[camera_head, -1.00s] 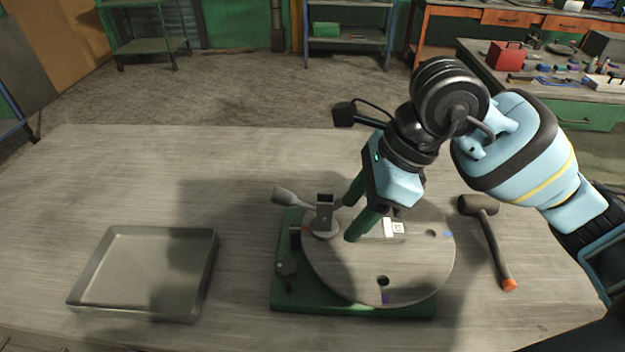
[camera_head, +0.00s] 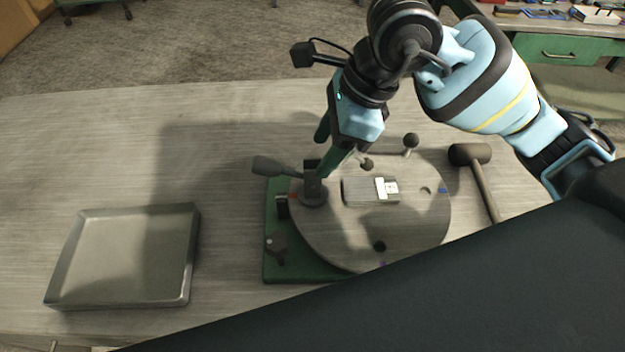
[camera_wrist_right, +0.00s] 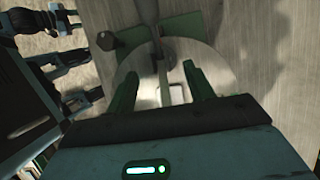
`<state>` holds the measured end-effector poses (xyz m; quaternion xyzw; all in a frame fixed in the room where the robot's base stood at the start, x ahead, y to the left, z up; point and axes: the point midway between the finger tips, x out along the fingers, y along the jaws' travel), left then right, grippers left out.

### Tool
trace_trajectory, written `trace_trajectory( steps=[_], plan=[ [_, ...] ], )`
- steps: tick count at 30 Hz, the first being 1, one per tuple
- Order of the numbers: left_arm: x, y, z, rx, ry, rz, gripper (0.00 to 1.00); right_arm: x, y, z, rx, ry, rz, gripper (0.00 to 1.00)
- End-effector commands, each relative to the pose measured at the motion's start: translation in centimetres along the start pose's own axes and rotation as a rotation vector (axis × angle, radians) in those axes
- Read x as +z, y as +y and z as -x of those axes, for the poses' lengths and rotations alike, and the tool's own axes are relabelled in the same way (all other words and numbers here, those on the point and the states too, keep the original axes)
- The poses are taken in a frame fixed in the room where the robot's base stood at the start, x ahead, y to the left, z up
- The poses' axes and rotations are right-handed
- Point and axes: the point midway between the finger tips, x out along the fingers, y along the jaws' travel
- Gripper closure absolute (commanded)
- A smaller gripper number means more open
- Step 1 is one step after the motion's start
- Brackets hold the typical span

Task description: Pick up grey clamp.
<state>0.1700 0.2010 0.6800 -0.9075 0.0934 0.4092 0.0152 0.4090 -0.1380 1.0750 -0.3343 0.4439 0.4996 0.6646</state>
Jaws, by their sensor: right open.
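The grey clamp (camera_head: 313,188) stands upright near the left rim of the round grey disc (camera_head: 400,235). Its lever handle (camera_head: 268,165) points left, past the edge of the green base. My right gripper (camera_head: 324,155) is open, its green fingers pointing down just above and behind the clamp, with the near fingertip close to the clamp's top. In the right wrist view the two fingers (camera_wrist_right: 160,85) are apart, and a dark upright part shows between and beyond them. I cannot tell whether they touch it. My left gripper is not in view.
A grey block with a white label (camera_head: 357,191) lies on the disc, near a black ball knob (camera_head: 411,140). The green base (camera_head: 277,265) sits under the disc. A mallet (camera_head: 472,155) lies right. An empty metal tray (camera_head: 195,250) is at left, with bare tabletop between.

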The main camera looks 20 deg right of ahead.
Motion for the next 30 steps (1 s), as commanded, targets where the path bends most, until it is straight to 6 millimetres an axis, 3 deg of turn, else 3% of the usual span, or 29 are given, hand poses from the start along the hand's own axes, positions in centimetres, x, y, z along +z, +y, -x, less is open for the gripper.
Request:
trace_trajectory(
  steps=[12,21,30],
  plan=[
    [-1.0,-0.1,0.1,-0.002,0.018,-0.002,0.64,0.2,0.1,-4.8,0.002,0.001,-0.001,0.47],
    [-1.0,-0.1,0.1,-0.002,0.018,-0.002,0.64,0.2,0.1,-5.1,0.001,0.000,0.000,0.49],
    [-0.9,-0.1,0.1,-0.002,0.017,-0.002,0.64,0.2,0.1,-5.1,0.001,0.000,0.000,0.88]
  ],
)
